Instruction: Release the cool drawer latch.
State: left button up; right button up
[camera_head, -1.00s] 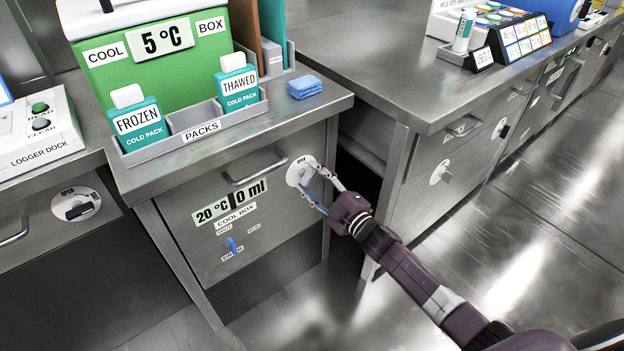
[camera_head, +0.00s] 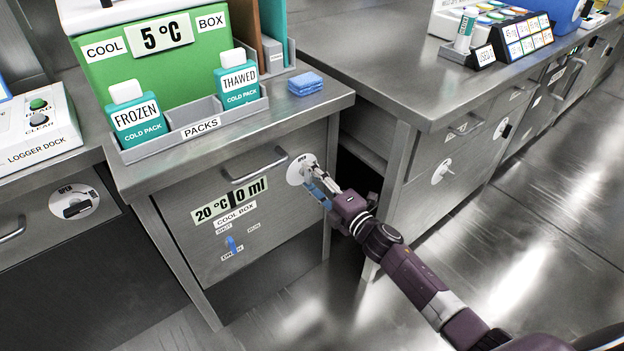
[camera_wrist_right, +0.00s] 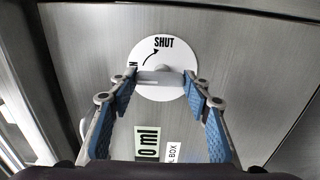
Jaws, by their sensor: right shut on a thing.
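The cool drawer (camera_head: 180,235) has a metal front with a bar handle (camera_head: 255,168) and looks closed. Its latch dial (camera_head: 293,172) is a white disc at the upper right of the front. In the right wrist view the disc (camera_wrist_right: 163,52) shows "SHUT" and a curved arrow, and a grey latch bar (camera_wrist_right: 160,78) lies across it. My right gripper (camera_head: 316,178) is at the disc, shut on the latch bar, with one blue-padded finger at each end of it in the right wrist view (camera_wrist_right: 161,82). The fingers partly hide the disc in the head view. My left gripper is not in view.
A blue lever (camera_head: 232,244) sits low on the drawer front under the "20 °C 0 ml" label (camera_head: 229,199). Cold packs (camera_head: 137,118) and a green cool box (camera_head: 160,65) stand on top. The bench at right (camera_head: 450,165) has another dial (camera_head: 443,171). The floor right of it is clear.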

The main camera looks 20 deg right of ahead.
dwell(0.4)
jog(key=o, duration=1.2)
jog(key=shift+c, duration=0.2)
jog(key=v, duration=1.2)
